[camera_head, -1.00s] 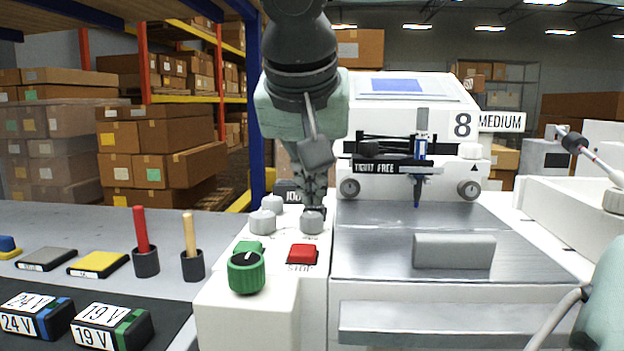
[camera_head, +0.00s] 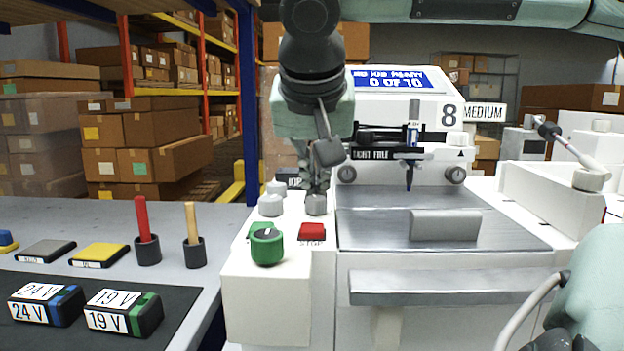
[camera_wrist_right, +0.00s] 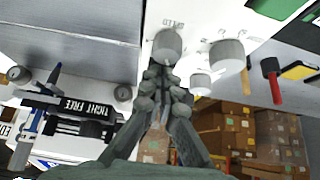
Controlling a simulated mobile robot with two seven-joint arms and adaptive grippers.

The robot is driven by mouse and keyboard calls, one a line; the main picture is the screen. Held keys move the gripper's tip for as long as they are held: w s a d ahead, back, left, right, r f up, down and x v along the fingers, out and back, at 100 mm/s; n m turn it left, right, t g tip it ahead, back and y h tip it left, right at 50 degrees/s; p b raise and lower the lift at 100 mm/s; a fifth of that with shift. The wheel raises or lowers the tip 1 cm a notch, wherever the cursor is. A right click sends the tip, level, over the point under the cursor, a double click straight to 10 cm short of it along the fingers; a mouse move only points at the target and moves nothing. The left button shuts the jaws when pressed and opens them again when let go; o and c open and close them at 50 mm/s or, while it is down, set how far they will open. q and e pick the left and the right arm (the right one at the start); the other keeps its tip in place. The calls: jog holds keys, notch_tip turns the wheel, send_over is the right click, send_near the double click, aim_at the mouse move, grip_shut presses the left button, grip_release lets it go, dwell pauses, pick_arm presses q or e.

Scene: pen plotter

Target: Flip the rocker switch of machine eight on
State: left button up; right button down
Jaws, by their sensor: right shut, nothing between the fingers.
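Machine eight is a white pen plotter (camera_head: 378,108) with an "8" plate. Its blue screen (camera_head: 394,79) is lit with white text that seems to read "JOB READY 0 OF 10". My right gripper (camera_head: 318,185) is shut and empty, pointing down over the back of the machine's left control panel, behind a grey knob (camera_head: 316,204). In the right wrist view the closed fingertips (camera_wrist_right: 160,78) are close to the grey speed knob (camera_wrist_right: 167,46); contact cannot be told. I cannot make out the rocker switch in either view. My left gripper is not in view.
The panel also carries a green dial (camera_head: 267,247), a red stop button (camera_head: 312,231) and more grey knobs. The pen carriage (camera_head: 411,150) stands right of my gripper. A table with battery blocks (camera_head: 122,312) and pen cups (camera_head: 194,254) lies left.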

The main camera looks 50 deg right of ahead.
jog(key=shift+a+r+p, duration=0.1)
jog(key=shift+r+p, duration=0.75)
jog(key=shift+r, duration=0.05)
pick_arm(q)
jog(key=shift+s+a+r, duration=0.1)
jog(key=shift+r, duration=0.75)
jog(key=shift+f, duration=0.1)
